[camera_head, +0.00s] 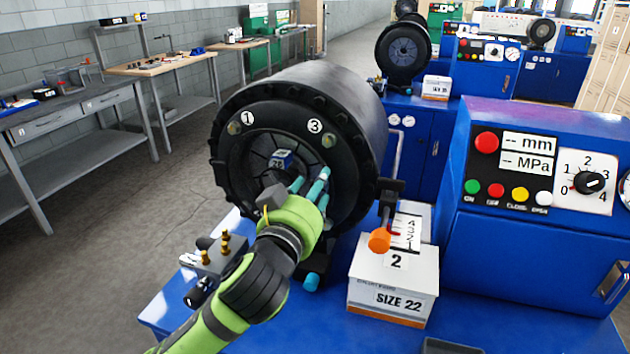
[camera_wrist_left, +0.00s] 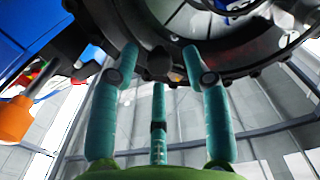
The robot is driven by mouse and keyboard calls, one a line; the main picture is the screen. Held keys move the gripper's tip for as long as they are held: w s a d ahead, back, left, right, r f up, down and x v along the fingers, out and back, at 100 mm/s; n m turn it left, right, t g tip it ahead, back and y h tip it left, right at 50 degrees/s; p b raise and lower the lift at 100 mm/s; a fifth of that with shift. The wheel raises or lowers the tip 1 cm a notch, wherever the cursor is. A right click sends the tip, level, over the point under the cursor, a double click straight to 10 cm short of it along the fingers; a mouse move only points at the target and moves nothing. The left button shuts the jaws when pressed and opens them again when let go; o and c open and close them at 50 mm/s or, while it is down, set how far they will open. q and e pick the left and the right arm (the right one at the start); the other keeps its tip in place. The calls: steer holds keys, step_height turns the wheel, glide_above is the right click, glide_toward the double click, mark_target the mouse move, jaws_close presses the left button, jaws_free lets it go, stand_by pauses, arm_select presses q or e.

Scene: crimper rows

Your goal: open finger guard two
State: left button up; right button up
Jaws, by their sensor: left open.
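The black round crimper head (camera_head: 300,130) stands on the blue bench, with labels 1 (camera_head: 247,115) and 3 (camera_head: 315,125) on its upper face. No label 2 shows on the ring; its lower face is partly hidden by my arm. My left gripper (camera_head: 312,188), with teal fingers, is open in front of the crimper's lower opening. In the left wrist view, its spread fingers (camera_wrist_left: 160,62) reach up to the dark ring (camera_wrist_left: 235,72). A dark stub (camera_wrist_left: 157,65) shows between the fingertips; I cannot tell whether they touch it. My right gripper is not in view.
An orange-ended lever (camera_head: 380,240) sticks out right of the crimper, above a white SIZE 22 box (camera_head: 393,283) marked 2. A blue control panel (camera_head: 530,160) stands at right. Brass fittings (camera_head: 224,245) are beside my arm. Workbenches (camera_head: 160,65) line the left wall.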

arm_select(q)
steer(key=shift+w+d, duration=0.15)
steer(key=shift+w, duration=0.35)
jaws_close()
steer(key=shift+r, duration=0.1)
steer(key=shift+s, duration=0.15)
